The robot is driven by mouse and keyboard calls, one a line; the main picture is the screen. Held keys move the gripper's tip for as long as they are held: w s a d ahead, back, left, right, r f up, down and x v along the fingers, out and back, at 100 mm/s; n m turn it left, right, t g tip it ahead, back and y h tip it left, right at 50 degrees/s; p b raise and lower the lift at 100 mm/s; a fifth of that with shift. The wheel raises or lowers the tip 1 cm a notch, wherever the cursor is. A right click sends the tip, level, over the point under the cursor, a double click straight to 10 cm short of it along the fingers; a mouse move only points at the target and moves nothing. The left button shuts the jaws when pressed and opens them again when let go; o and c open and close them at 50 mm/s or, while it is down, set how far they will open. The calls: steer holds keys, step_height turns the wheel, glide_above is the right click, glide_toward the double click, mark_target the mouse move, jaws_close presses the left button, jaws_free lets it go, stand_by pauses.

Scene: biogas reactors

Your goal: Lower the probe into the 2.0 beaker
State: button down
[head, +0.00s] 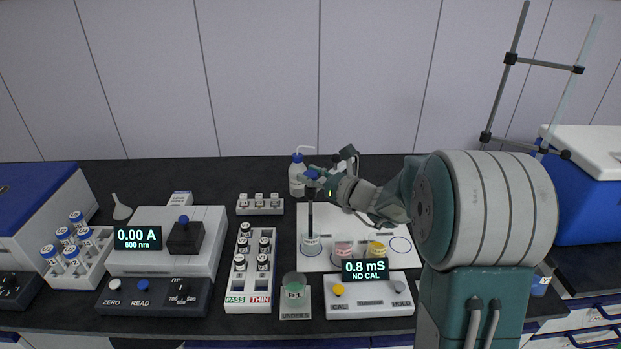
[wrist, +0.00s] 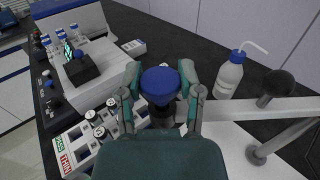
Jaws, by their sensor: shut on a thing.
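My gripper (head: 314,178) is shut on the blue cap of the probe (head: 310,214). The cap (wrist: 160,82) sits between both fingers in the wrist view. The probe's dark shaft hangs upright over the left beaker (head: 311,248) on the white mat (head: 322,264), and its lower end meets that beaker's outline. I cannot tell how deep the tip is. A pink beaker (head: 343,251) and a yellow beaker (head: 376,250) stand to its right. Their labels are too small to read. The meter (head: 370,296) shows 0.8 mS, NO CAL.
An empty blue ring (head: 400,244) marks the mat's right. A wash bottle (head: 298,175) stands behind the probe, also in the wrist view (wrist: 230,75). A vial rack (head: 236,290) and a green-topped unit (head: 294,288) stand nearby. A stand with a dark knob (wrist: 278,83) is close right.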

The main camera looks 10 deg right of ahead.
step_height(320, 180, up, 8)
steer(key=shift+f, duration=0.25)
steer(key=shift+c, duration=1.2)
jaws_free()
steer(key=shift+r, duration=0.1)
steer(key=shift+d+f, duration=0.1)
steer(key=shift+f, duration=0.1)
steer(key=v, duration=1.2)
